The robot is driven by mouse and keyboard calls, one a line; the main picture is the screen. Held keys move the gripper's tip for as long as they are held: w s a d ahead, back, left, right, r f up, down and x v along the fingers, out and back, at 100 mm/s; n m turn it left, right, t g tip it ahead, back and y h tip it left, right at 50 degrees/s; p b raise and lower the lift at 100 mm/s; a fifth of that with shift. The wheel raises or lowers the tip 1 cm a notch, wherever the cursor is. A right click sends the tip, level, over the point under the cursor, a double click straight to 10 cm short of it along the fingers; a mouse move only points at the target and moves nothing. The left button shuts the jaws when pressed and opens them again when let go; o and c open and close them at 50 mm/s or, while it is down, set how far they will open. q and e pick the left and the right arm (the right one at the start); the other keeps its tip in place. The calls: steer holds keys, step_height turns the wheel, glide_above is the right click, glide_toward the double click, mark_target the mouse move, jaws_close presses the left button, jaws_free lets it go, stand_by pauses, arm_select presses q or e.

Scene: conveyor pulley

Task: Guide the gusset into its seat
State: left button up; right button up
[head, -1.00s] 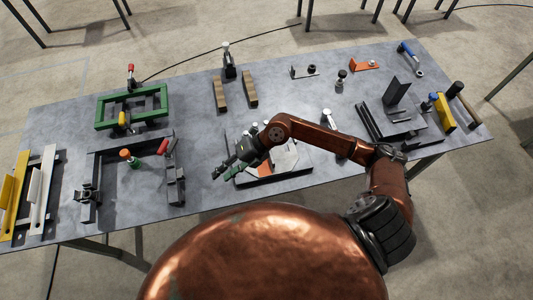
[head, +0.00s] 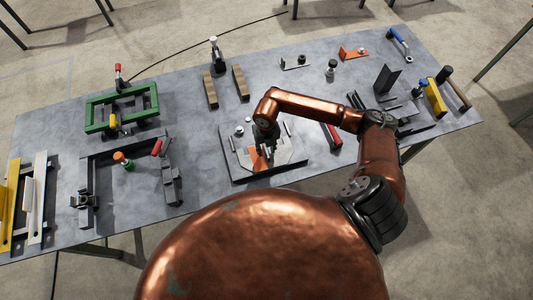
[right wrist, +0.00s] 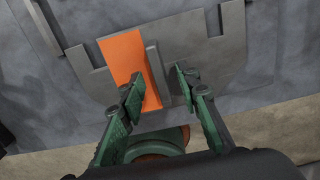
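An orange plate (head: 259,159), which I take to be the gusset, is on a grey fixture plate (head: 290,157) at the front middle of the table. In the right wrist view the orange plate (right wrist: 127,62) lies against a narrow grey bar (right wrist: 157,68) along its right side, on the notched fixture plate (right wrist: 205,60). My right gripper (right wrist: 160,88) is open, with one fingertip over the orange plate and the other to the right of the bar. No contact is clear. In the head view the right gripper (head: 264,140) points down and partly hides the orange plate. My left gripper is out of view.
A grey frame with a red-handled clamp (head: 168,175) stands to the left, a green frame (head: 122,108) behind it. Two wooden blocks (head: 225,86) lie behind the fixture. A red bar (head: 330,137) and grey brackets are to the right. Bare table separates these groups.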

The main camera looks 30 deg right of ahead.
steer(key=shift+f, duration=0.75)
jaws_close()
steer(key=shift+w+r, duration=0.1)
stand_by(0.4)
